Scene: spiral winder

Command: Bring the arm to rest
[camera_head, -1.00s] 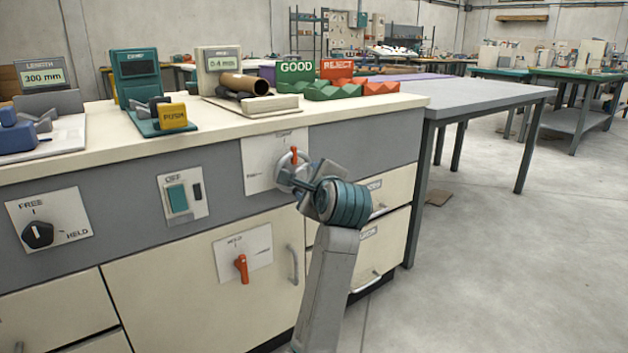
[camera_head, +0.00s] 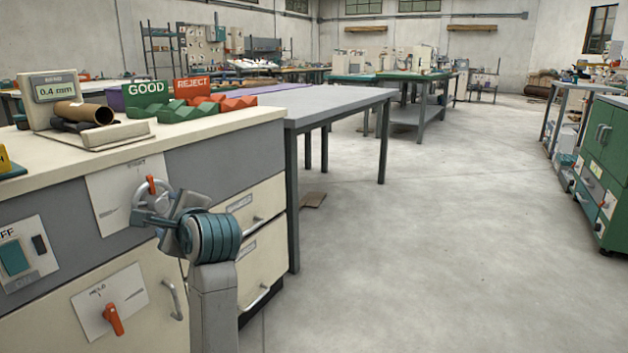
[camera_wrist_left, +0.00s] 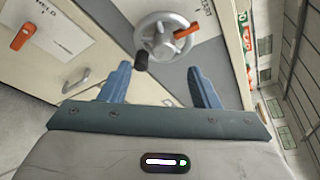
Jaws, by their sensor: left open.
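My left gripper (camera_head: 160,211) is in front of the cabinet, by a grey handwheel (camera_head: 140,192) with an orange grip on a white plate. In the left wrist view my left gripper (camera_wrist_left: 160,88) shows two blue fingers wide apart with nothing between them. The handwheel (camera_wrist_left: 165,38) lies beyond the fingertips there, with a dark knob and an orange grip. The fingers look clear of the wheel, though the exact gap is hard to tell. My right gripper is in neither view.
An orange lever (camera_head: 113,319) and a drawer handle (camera_head: 259,298) are on the cabinet front. On top stand a gauge (camera_head: 52,92) with a brown tube, a green GOOD tray (camera_head: 147,98) and a red REJECT tray (camera_head: 236,103). A grey table (camera_head: 335,102) stands beyond. Open floor lies right.

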